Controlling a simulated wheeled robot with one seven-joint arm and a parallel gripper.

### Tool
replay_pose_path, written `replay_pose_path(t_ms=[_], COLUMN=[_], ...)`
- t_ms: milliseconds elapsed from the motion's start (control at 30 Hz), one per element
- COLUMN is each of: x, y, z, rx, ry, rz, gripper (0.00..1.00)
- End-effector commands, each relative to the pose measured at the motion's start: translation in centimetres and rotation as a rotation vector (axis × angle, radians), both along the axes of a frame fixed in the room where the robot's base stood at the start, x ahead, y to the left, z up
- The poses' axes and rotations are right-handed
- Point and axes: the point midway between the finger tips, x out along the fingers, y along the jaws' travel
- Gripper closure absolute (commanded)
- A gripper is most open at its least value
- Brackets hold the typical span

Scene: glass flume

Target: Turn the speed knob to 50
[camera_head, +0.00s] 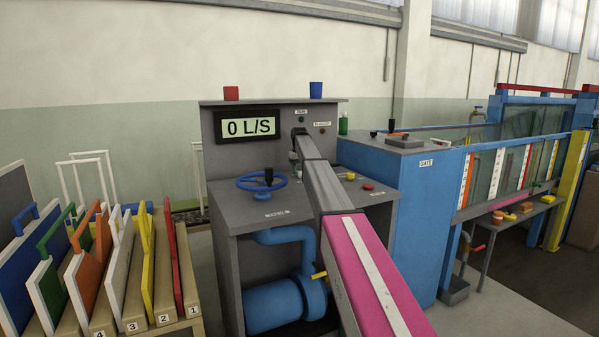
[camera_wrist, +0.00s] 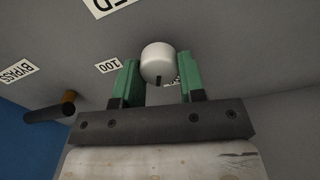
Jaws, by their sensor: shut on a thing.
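The speed knob (camera_wrist: 158,60) is a white round knob on the grey console face in the wrist view. A dark mark shows on its lower edge. My gripper (camera_wrist: 160,76) has its two green fingers on either side of the knob and is shut on it. A "100" label (camera_wrist: 108,66) lies left of the knob, and a partly cut-off label ending in "ED" (camera_wrist: 108,5) is above. In the head view my arm reaches to the console (camera_head: 262,205) and hides the knob. The display (camera_head: 248,126) reads 0 L/S.
A blue handwheel (camera_head: 262,182) stands on the console left of my arm. A yellow button and a red button (camera_head: 367,186) are to its right. In the wrist view a dark handle (camera_wrist: 50,112) sticks out near the "BYPASS" label (camera_wrist: 18,71). Coloured boards (camera_head: 85,250) stand at left.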

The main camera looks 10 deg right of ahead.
Motion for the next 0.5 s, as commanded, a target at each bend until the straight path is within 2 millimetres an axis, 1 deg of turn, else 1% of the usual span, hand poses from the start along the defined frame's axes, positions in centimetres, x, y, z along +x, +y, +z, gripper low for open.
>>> replay_pose_path(t_ms=[200,500], x=[-0.01,-0.04], y=[0.09,0.16], z=[0.04,0.05], rx=[0.0,0.0], ry=[0.0,0.0], rz=[0.184,0.365], gripper=[0.87,0.87])
